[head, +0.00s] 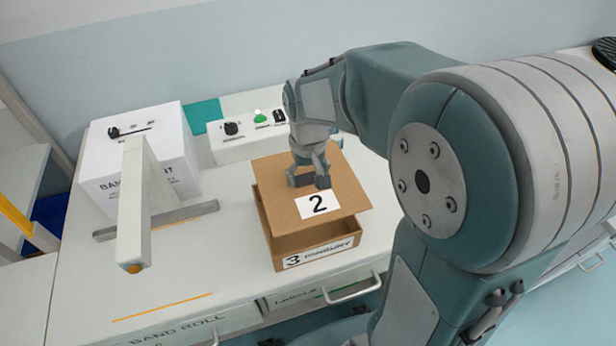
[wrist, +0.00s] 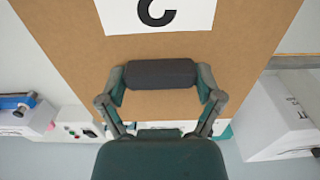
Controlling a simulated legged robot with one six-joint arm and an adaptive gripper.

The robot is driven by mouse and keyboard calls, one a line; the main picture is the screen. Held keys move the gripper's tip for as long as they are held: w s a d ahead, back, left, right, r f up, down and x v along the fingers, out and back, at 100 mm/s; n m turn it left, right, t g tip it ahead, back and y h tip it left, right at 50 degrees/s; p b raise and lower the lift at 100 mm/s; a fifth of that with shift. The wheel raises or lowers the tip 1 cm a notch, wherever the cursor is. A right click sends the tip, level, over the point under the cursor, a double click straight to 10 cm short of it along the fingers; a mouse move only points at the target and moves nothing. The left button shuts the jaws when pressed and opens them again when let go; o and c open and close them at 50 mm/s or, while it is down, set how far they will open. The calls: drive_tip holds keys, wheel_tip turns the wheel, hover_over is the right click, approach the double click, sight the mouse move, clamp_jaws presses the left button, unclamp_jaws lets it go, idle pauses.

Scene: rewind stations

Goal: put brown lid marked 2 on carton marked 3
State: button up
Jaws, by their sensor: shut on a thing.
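The brown lid marked 2 (head: 335,187) is a flat brown panel with a white label. It hangs over the carton marked 3 (head: 314,243), a brown box on the white table, and looks slightly askew to it. A gap shows between the lid and the carton's front edge. My gripper (head: 309,181) is on top of the lid, shut on a dark grey handle. In the wrist view the lid (wrist: 60,35) fills the upper part, and my gripper's fingers meet the handle (wrist: 160,74). The carton is hidden there.
A white box (head: 138,155) stands at the left, with a white post (head: 136,210) on a grey rail in front. A white control box (head: 245,137) with knobs and a green button sits behind the carton. The table front is clear.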

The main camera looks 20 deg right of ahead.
sight(304, 195)
drive_tip(key=shift+a+f, duration=0.25)
drive_tip(key=shift+a, duration=0.25)
drive_tip(key=shift+a+f, duration=0.45)
drive_tip(key=shift+f, duration=0.25)
drive_tip(key=shift+d+f, duration=0.3)
drive_tip(key=shift+f, duration=0.4)
drive_tip(key=shift+d+f, duration=0.3)
drive_tip(key=shift+f, duration=0.8)
drive_tip(key=shift+a+f, duration=0.15)
drive_tip(key=shift+a, duration=0.25)
drive_tip(key=shift+d, duration=0.25)
drive_tip(key=shift+f, duration=1.05)
